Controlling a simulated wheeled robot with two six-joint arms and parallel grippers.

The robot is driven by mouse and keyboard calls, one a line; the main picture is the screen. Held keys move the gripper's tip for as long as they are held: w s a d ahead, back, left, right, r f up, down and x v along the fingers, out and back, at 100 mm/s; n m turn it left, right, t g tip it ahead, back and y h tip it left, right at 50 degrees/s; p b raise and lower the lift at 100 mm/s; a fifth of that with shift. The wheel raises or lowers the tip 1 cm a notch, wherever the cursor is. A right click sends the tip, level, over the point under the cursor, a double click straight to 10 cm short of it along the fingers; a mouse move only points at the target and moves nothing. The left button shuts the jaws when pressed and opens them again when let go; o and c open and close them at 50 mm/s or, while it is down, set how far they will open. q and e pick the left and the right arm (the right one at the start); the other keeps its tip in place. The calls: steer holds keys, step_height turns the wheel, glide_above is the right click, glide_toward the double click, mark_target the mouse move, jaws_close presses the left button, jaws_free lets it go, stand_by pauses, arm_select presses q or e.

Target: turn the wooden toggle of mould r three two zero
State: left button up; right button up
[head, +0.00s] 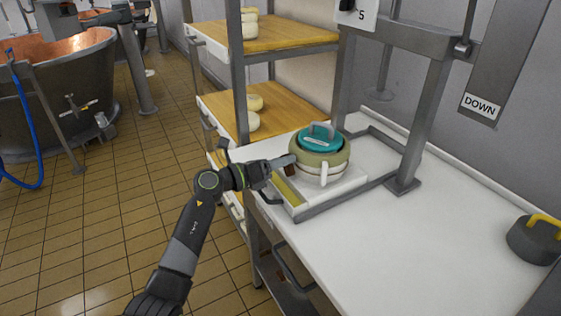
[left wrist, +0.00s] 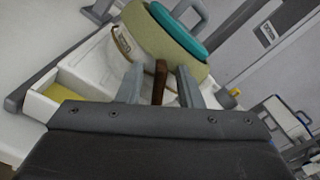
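The mould (head: 318,160) is an olive-green round form with a teal lid (head: 320,139) and a grey handle, standing on a white board on the bench. It also fills the top of the left wrist view (left wrist: 160,35). Its brown wooden toggle (left wrist: 160,82) sticks out at the side facing my gripper. My left gripper (left wrist: 160,88) is open, with one finger on each side of the toggle and a gap visible on both sides. In the head view my left gripper (head: 282,172) is at the mould's left side. The mould's number is not legible. My right gripper is not in view.
A grey press frame (head: 425,110) stands around and behind the mould, with a "DOWN" sign (head: 480,105). A shelf rack (head: 262,122) with pale cheeses stands behind left. A dark weight with a yellow handle (head: 535,240) sits at right. The front bench (head: 400,255) is clear.

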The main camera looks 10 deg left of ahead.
arm_select(q)
steer(key=b+v, duration=0.2)
steer(key=v, duration=1.5)
steer(key=shift+a, duration=0.15)
steer(key=shift+s, duration=0.1)
